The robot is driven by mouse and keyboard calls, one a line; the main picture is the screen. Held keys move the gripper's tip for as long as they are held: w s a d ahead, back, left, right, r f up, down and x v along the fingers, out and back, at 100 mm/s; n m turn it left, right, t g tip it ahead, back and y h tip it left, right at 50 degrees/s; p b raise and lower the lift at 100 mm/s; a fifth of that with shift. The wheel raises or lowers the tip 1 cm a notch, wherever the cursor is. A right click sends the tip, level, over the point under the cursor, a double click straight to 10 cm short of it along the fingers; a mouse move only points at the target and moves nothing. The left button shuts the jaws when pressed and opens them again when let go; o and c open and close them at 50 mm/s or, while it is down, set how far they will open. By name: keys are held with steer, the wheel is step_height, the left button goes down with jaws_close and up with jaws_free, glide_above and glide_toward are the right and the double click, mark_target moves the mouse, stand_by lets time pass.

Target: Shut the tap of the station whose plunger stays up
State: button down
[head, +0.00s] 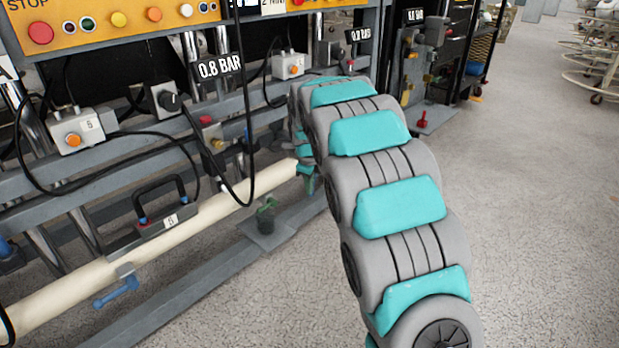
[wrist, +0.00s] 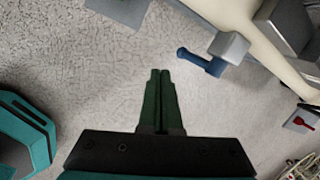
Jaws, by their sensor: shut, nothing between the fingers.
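My gripper (wrist: 160,72) is shut and empty, its dark green fingers together over the floor in the wrist view. A blue-handled tap (wrist: 200,62) on a cream pipe (wrist: 265,45) is ahead and to the right of the fingertips, apart from them. In the head view a blue-handled tap (head: 118,288) hangs under the cream pipe (head: 70,300) at lower left; I cannot tell if it is the same one. A green-handled valve (head: 267,213) stands on a floor plate, left of my arm. I cannot tell which plunger is up.
A red-handled valve (head: 422,120) stands on a plate beyond my arm. Grey rails, hanging cables, a black handle (head: 160,205) and control boxes (head: 78,130) crowd the left. A 0.8 BAR sign (head: 220,67) hangs above.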

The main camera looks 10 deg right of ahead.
mark_target(313, 193)
steer(key=shift+w+d+f+b, duration=0.1)
steer(key=shift+w+d+f, duration=0.15)
steer(key=shift+w+f, duration=0.35)
steer(key=shift+w+d+f+b, duration=0.1)
steer(key=shift+w+d+f, duration=0.2)
steer(key=shift+w, duration=0.5)
steer(key=shift+w+d+f+b, duration=0.1)
steer(key=shift+w+d+f, duration=0.1)
steer(key=shift+w+f, duration=0.4)
steer(key=shift+w+r, duration=0.1)
steer(key=shift+r, duration=0.05)
steer(key=shift+d+p, duration=0.1)
steer(key=shift+p, duration=0.25)
steer(key=shift+f+h, duration=0.3)
steer(key=shift+w+d+f+t, duration=0.1)
steer(key=shift+w+f+t, duration=0.1)
steer(key=shift+t, duration=0.1)
steer(key=shift+r, duration=0.2)
steer(key=shift+r, duration=0.65)
